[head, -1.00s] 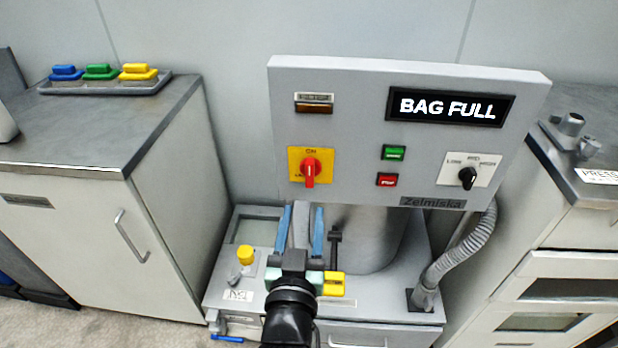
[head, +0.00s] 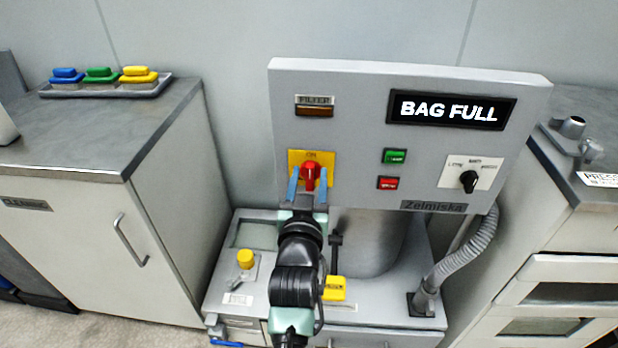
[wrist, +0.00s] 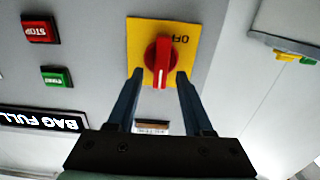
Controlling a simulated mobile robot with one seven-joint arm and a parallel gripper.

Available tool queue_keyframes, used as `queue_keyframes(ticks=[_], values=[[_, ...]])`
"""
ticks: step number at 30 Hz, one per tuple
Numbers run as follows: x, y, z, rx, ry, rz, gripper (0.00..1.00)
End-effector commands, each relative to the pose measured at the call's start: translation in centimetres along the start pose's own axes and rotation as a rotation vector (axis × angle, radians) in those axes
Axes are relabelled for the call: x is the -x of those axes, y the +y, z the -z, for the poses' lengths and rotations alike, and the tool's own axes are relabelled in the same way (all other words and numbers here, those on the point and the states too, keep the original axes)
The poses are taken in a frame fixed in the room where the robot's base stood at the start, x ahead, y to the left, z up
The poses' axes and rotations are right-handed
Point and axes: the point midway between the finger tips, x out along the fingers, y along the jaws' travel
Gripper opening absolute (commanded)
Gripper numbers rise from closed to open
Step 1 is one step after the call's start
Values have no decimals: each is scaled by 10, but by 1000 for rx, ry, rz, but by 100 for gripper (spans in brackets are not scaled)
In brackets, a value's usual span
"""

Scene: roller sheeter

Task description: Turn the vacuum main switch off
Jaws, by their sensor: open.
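The red rotary switch knob (head: 310,173) sits on a yellow plate (head: 326,157) at the left of the grey control panel. The knob stands upright, and in the upside-down wrist view the white line on the knob (wrist: 160,62) points down, away from the OFF lettering on the plate (wrist: 185,28). My gripper (head: 307,190) is open. Its two blue fingers reach up to the panel, one on each side of the knob. In the wrist view my gripper (wrist: 159,78) has its tips beside the knob's lower part, with gaps showing. Whether they touch the plate is unclear.
The panel's display (head: 451,109) reads BAG FULL. A green button (head: 395,156), a red button (head: 388,183) and a black selector knob (head: 469,181) lie to the right. Below are a yellow knob (head: 245,258) and a yellow block (head: 335,289). Cabinets flank the machine.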

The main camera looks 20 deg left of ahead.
Motion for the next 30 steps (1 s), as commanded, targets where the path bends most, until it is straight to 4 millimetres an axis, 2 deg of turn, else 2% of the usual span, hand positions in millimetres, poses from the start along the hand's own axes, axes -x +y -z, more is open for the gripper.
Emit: queue_keyframes(ticks=[2,3,11,23,30], values=[[0,0,0,0,0,0,51],[0,0,0,0,0,0,48],[0,0,0,0,0,0,1],[0,0,0,13,-1,0,0],[0,-2,0,108,-2,0,0]])
